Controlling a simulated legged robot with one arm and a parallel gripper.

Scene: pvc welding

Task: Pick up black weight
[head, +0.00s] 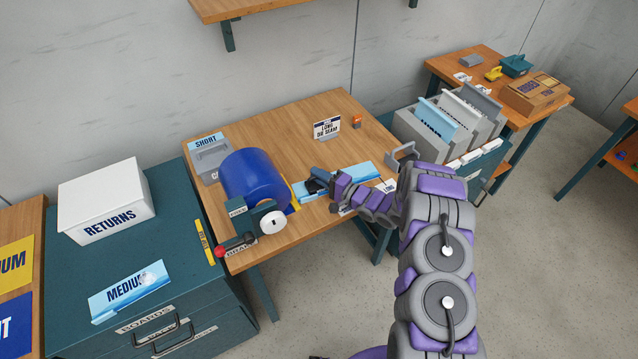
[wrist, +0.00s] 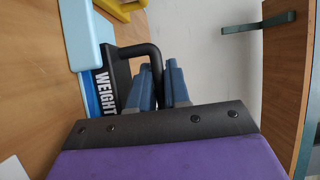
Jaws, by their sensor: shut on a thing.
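The black weight (wrist: 121,76) bears the white word WEIGHT and has a bent black handle. In the wrist view it sits against a blue sheet (wrist: 88,45). My gripper (wrist: 160,72) has its two blue-grey fingers on either side of the handle and is shut on it. In the head view the weight (head: 313,187) is a small dark shape on the wooden table, partly hidden by my gripper (head: 321,177). I cannot tell whether the weight still touches the sheet under it.
A blue roll (head: 254,178) stands just left of the weight, by a red-knobbed lever (head: 222,252). A grey rack (head: 440,120) of sheets is to the right, and a RETURNS box (head: 107,200) to the left.

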